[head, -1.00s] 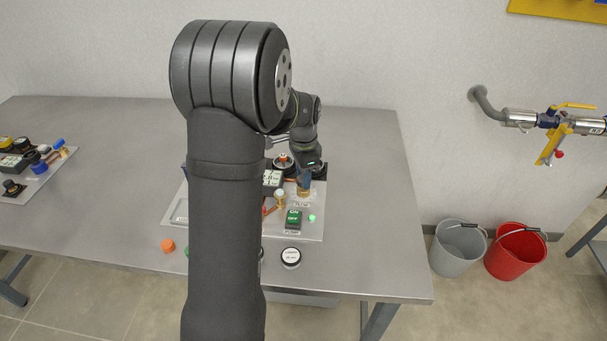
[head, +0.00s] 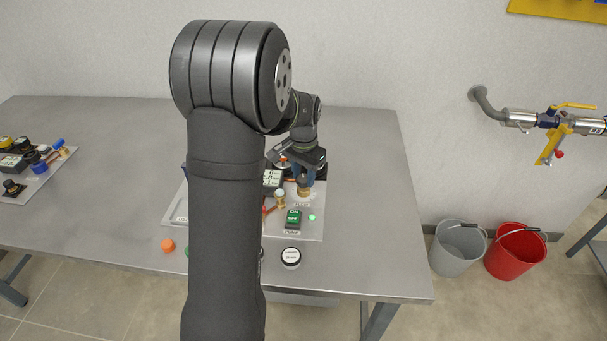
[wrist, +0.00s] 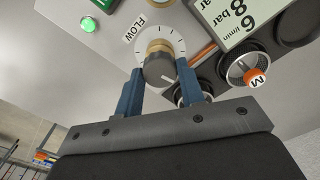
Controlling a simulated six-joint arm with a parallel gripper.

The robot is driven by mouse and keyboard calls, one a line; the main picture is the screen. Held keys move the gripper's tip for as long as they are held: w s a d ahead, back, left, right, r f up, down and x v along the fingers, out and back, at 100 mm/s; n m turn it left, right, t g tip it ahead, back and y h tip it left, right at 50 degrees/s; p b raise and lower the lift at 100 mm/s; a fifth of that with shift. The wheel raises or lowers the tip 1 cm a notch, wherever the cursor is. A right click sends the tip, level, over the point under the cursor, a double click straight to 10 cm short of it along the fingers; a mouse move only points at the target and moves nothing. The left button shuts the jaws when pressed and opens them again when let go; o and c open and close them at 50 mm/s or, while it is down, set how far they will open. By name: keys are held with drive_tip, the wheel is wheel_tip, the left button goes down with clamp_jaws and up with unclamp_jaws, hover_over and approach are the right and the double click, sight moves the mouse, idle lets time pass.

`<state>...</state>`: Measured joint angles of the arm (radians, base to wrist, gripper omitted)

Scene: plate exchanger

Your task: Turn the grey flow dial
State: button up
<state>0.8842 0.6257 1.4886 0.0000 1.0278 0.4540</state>
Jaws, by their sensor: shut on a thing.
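The grey flow dial (wrist: 159,68) sits on a brass collar (wrist: 158,46) over a white scale marked FLOW in the wrist view. A white pointer line shows on the dial's face. My gripper (wrist: 159,73) has one blue finger on each side of the dial and is shut on it. In the head view my gripper (head: 305,172) is at the right part of the panel (head: 313,232), over the dial's brass base (head: 304,192). The grey knob is largely hidden there.
A digital display (wrist: 228,20) and an orange-capped knob marked M (wrist: 254,76) are to the dial's right in the wrist view. A green switch (head: 293,219) and lit green lamp (head: 312,217) are on the panel. The table's right side is clear.

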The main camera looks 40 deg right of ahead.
sight(303, 178)
drive_tip(key=shift+n, duration=0.7)
drive_tip(key=shift+r, duration=0.1)
drive_tip(key=o, duration=1)
wheel_tip(303, 178, up, 17)
drive_tip(key=shift+r, duration=0.2)
drive_tip(key=shift+f, duration=0.1)
wheel_tip(303, 178, down, 17)
drive_tip(key=shift+f, duration=0.2)
idle(0.5)
drive_tip(key=shift+r, duration=0.15)
